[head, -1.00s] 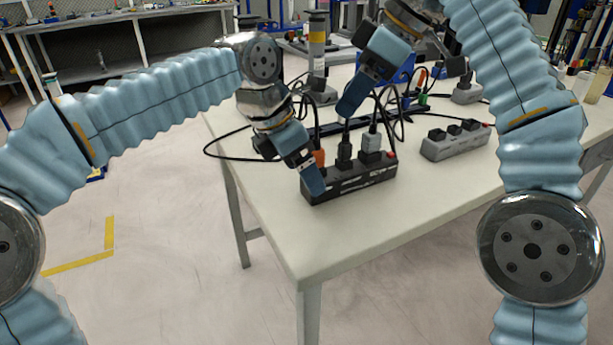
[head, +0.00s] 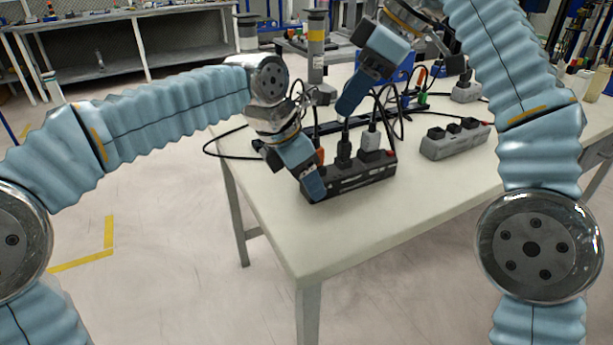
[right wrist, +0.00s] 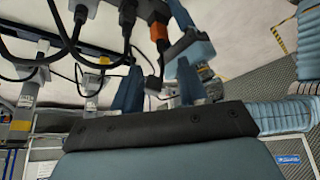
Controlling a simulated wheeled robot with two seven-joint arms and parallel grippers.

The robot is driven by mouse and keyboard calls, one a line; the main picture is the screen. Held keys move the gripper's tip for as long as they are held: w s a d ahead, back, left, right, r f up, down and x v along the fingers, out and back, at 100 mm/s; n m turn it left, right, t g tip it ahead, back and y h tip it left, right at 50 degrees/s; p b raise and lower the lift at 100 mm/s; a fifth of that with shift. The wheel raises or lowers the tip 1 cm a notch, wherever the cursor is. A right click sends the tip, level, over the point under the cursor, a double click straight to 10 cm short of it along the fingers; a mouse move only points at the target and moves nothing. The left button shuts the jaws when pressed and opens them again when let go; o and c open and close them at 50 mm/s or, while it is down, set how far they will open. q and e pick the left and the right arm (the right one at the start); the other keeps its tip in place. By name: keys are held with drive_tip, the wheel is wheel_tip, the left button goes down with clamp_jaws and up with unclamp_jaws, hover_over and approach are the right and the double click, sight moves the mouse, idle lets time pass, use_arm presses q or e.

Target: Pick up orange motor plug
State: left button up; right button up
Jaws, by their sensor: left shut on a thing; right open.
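The orange motor plug (head: 320,156) sits at the left end of the black power strip (head: 352,182), with its black cord rising from it. In the right wrist view the orange plug (right wrist: 157,31) is near the top centre. My left gripper (head: 314,186) is shut at the strip's left end, one finger down its front side, close beside the plug. It appears to hold the strip; its other finger is hidden. My right gripper (head: 349,103) is open above the strip. In the right wrist view its fingers (right wrist: 158,88) stand apart, with the plug's cord showing between them.
A black plug (head: 344,150) and a grey plug (head: 370,138) stand in the same strip, with looping cords. A grey power strip (head: 455,140) lies to the right. Another dark strip lies behind. The front of the white table (head: 330,240) is clear.

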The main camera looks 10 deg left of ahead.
drive_tip(key=shift+c, duration=1)
drive_tip(key=shift+s+r+m, duration=0.15)
drive_tip(key=shift+s+m, duration=0.05)
drive_tip(key=shift+m, duration=0.1)
drive_tip(key=shift+c, duration=0.9)
drive_tip(key=s+r+m+t+h, duration=0.1)
drive_tip(key=s+r+m+t, duration=0.2)
drive_tip(key=m, duration=0.7)
hover_over(319, 149)
drive_tip(key=shift+t+h, duration=0.3)
drive_tip(key=shift+t, duration=0.1)
wheel_tip(319, 149, down, 9)
drive_tip(key=shift+r, duration=0.1)
